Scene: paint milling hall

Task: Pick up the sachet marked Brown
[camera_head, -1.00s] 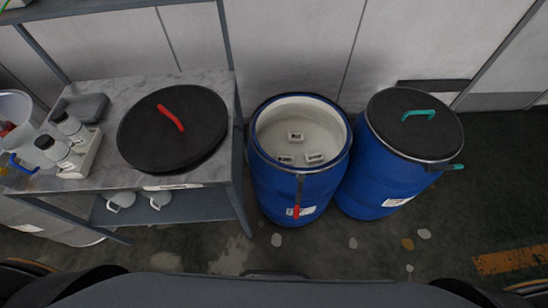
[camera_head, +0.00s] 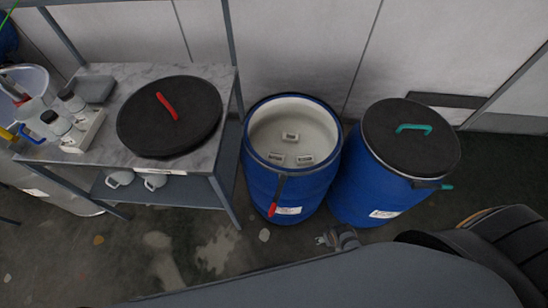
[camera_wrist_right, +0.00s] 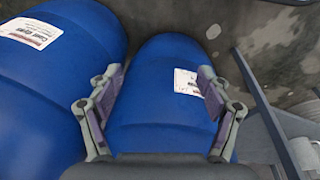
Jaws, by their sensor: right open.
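Three small pale sachets with dark labels lie on the white inside of the open blue drum (camera_head: 258,188) in the head view. One sachet (camera_head: 290,137) lies toward the back, one (camera_head: 276,158) at front left and one (camera_head: 305,159) at front right. Their markings are too small to read, so I cannot tell which says Brown. My right gripper (camera_head: 338,238) is low in front of the drums, outside them. In the right wrist view its fingers (camera_wrist_right: 158,85) are spread and empty, facing blue drum walls. My left gripper is not in view.
A blue drum with a black lid (camera_head: 410,135) stands right of the open one. At left, a marble-topped bench (camera_head: 95,155) holds a black lid (camera_head: 168,117) and bottles (camera_head: 62,115).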

